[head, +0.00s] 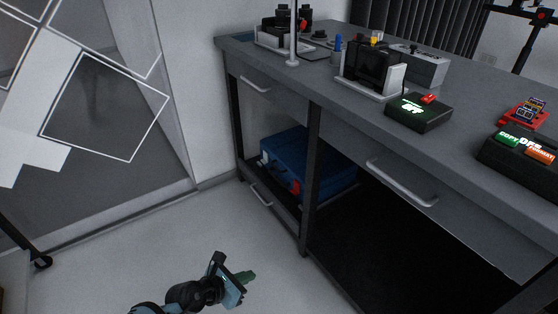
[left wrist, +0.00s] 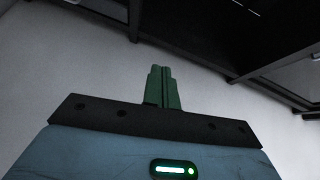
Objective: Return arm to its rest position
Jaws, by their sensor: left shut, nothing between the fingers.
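My left gripper (head: 246,277) is low in the head view, over the pale floor and in front of the desk. Its green fingers are shut together with nothing between them. The left wrist view shows the same closed green fingers (left wrist: 162,88) beyond the dark mounting plate, with pale floor and the dark desk frame behind. The gripper is apart from the desk. My right gripper is in neither view.
The grey desk (head: 465,172) runs along the right, with a black box (head: 418,112) and several devices on top. A blue case (head: 300,160) sits on its lower shelf. The floor (head: 140,250) around my left gripper is clear. A glass partition (head: 105,110) stands at left.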

